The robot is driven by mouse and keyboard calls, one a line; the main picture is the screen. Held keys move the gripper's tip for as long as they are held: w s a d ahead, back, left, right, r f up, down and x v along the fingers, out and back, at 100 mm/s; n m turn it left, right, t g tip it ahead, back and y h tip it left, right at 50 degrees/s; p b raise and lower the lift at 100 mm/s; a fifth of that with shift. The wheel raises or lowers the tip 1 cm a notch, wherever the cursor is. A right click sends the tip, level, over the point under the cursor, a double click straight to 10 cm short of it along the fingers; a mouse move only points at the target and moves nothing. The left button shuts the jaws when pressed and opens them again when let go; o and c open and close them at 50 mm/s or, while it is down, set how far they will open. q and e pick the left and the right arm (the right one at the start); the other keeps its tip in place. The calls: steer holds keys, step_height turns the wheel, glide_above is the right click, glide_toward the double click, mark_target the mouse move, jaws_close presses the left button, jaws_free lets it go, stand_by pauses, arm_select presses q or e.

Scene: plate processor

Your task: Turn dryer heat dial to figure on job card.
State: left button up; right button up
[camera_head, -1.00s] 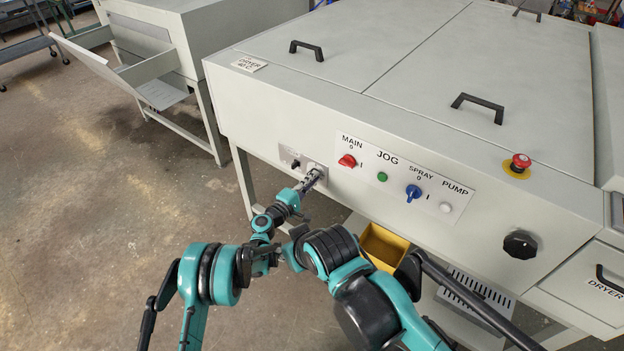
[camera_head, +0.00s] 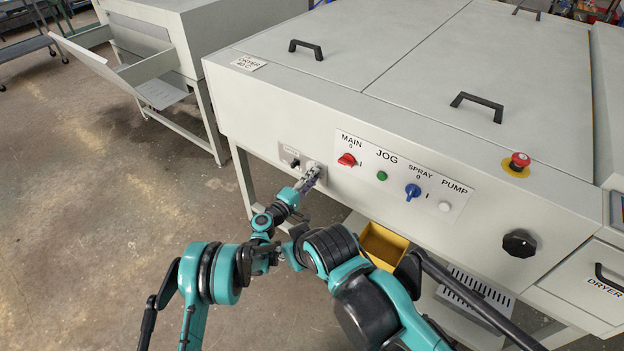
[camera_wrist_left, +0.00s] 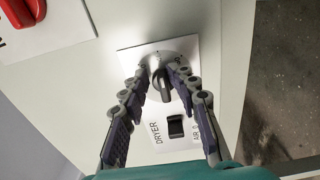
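The dryer heat dial (camera_wrist_left: 162,88) is a small dark knob on a pale plate in the left wrist view. Its pointer end is towards the bottom of that picture, and the scale marks are mostly hidden or too small to read. My left gripper (camera_head: 311,174) is at the machine's front panel; in the left wrist view its fingers (camera_wrist_left: 162,75) are spread, one on each side of the knob, with a gap visible. The job card (camera_head: 249,63) lies on the machine top at the left and reads "DRYER 40°C".
A dark rocker switch (camera_wrist_left: 175,126) labelled DRYER AIR sits beside the dial. The red main switch (camera_head: 347,160), green jog button (camera_head: 382,176) and blue spray switch (camera_head: 413,191) are to the right. A yellow bin (camera_head: 383,246) is below the panel.

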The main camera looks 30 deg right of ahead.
arm_select(q)
steer(key=shift+f, duration=0.1)
stand_by(0.4)
steer(key=v, duration=1.2)
steer(key=shift+w, duration=0.1)
